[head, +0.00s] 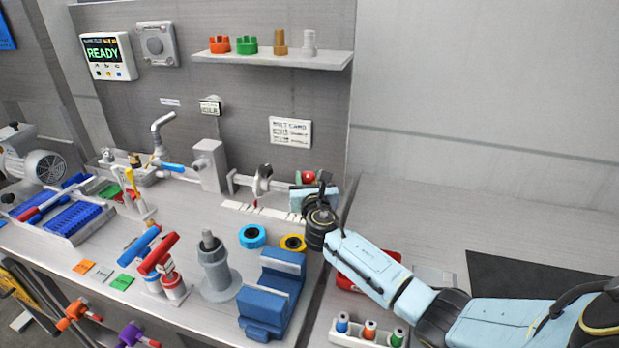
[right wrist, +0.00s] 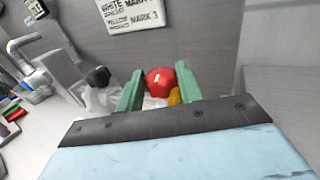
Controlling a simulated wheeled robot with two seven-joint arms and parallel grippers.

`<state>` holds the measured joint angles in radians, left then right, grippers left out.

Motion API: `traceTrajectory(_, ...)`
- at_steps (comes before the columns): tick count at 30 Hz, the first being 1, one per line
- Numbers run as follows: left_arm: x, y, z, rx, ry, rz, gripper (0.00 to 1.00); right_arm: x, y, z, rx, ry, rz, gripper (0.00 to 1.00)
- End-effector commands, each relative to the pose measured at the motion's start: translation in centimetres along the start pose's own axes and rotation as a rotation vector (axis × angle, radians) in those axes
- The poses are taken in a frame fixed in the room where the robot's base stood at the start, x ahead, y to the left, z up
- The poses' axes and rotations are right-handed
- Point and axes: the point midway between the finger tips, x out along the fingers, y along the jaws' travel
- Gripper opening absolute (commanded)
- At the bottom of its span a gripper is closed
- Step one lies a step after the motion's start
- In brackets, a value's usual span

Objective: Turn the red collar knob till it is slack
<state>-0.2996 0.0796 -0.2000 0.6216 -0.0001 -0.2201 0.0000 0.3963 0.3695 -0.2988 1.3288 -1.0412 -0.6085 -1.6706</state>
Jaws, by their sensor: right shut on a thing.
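The red collar knob (right wrist: 158,84) sits between the two green fingers of my right gripper (right wrist: 159,74) in the right wrist view. It is round, with a small pale mark on its face. The fingers are shut on its sides. In the head view the red knob (head: 308,177) shows as a small patch at the bench's back right, largely hidden by my right gripper (head: 305,185). My left gripper is in neither view.
A black knob (right wrist: 98,76) stands just left of the gripper. A wall card (head: 290,132) hangs behind. A blue vise (head: 272,295), a grey post (head: 213,265), a blue ring (head: 252,236) and a yellow ring (head: 293,243) stand in front. A shelf (head: 275,58) holds several fittings above.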

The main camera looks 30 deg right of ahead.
Motion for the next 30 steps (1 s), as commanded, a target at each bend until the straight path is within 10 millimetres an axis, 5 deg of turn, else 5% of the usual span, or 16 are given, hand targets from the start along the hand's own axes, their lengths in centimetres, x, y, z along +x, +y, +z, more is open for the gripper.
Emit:
traceTrajectory(9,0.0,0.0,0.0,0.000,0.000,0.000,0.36,0.0,0.0,-0.1,-0.001,0.001,-0.007,0.14)
traceTrajectory(10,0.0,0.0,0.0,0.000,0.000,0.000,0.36,0.0,0.0,-0.1,-0.001,0.001,-0.007,0.40)
traceTrajectory(14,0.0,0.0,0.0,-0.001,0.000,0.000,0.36,0.0,0.0,-0.1,-0.001,0.001,-0.006,0.57)
traceTrajectory(24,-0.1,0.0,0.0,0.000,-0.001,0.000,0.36,-0.2,0.0,0.0,-0.001,0.000,-0.005,0.58)
traceTrajectory(30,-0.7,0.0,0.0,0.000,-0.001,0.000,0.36,-2.5,0.0,0.0,-0.001,0.001,-0.003,0.58)
